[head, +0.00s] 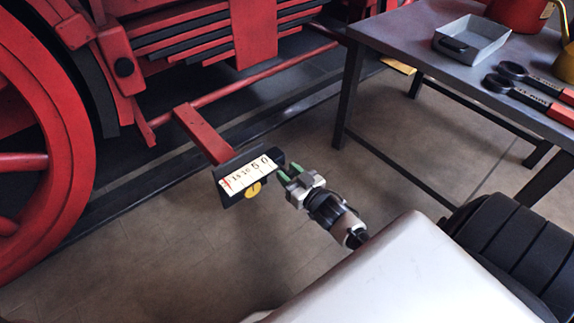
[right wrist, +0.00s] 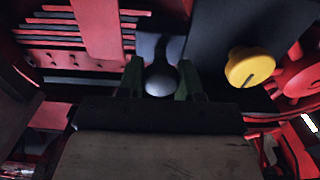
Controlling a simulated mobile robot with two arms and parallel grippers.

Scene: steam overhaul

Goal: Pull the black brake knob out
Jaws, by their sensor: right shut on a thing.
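The black brake knob (right wrist: 162,79) shows in the right wrist view as a dark round ball between the two green fingertips. My right gripper (right wrist: 160,82) is shut on it. In the head view my right gripper (head: 289,174) reaches the right side of a dark box, and its fingers mostly hide the knob there. The box (head: 228,196) sits at the end of a red bar and carries a white scale plate (head: 250,173) with numbers and a red mark. A yellow round knob (head: 254,189) is on its front, also seen in the right wrist view (right wrist: 250,66). My left gripper is not in view.
A red wheel (head: 40,140) and red locomotive frame fill the left and back. A grey table (head: 420,45) at the right carries a grey tray (head: 472,38), black-and-red tools (head: 530,90) and red vessels. The tiled floor between is clear.

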